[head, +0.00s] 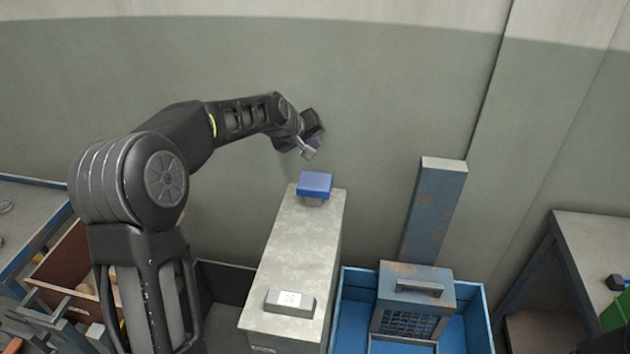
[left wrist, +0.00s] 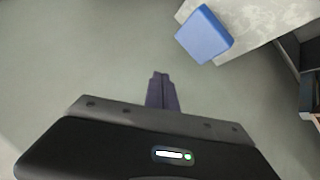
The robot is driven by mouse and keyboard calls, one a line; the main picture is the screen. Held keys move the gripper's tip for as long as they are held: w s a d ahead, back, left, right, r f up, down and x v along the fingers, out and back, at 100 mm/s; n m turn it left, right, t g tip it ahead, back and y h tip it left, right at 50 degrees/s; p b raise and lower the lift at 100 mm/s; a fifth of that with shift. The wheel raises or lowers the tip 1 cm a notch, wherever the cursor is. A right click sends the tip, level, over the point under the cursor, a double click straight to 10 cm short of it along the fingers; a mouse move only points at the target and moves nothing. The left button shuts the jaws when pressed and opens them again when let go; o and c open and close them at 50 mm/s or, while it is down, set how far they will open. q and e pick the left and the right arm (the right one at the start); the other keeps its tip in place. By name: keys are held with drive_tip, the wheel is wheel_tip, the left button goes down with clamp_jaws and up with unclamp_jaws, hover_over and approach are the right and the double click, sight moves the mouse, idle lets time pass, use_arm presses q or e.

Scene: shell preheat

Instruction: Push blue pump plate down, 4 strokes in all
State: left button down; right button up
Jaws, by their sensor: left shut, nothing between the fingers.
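The blue pump plate (head: 314,184) sits at the far end of a long grey box-shaped unit, on a short grey stem. It also shows at the top right of the left wrist view (left wrist: 204,34). My left gripper (head: 309,153) is shut and empty. In the head view it appears above and beyond the plate, apart from it. In the left wrist view its closed fingers (left wrist: 161,90) are over bare floor or wall, to the lower left of the plate. My right gripper is in neither view.
The grey unit (head: 290,240) carries a small display block (head: 290,302) at its near end. To its right, a blue bin (head: 476,310) holds a blue-grey box with a handle (head: 414,287). A tall post (head: 436,205) stands behind. A brown crate (head: 70,262) is at left.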

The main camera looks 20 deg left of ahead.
sight(314, 183)
use_arm(q)
drive_tip(key=shift+f, duration=0.1)
wheel_tip(314, 183, down, 9)
drive_tip(key=b, duration=0.6)
drive_tip(key=shift+b, duration=0.4)
drive_tip(key=shift+r, duration=0.2)
drive_tip(key=shift+f, duration=0.1)
idle(1.3)
drive_tip(key=shift+f+b, duration=0.35)
drive_tip(key=shift+s+d+f+b, duration=0.1)
drive_tip(key=shift+f+b, duration=1.35)
drive_tip(key=shift+f, duration=0.35)
idle(1.2)
drive_tip(key=shift+r, duration=0.15)
idle(0.3)
drive_tip(key=shift+r+p, duration=1.55)
drive_tip(key=shift+r, duration=0.5)
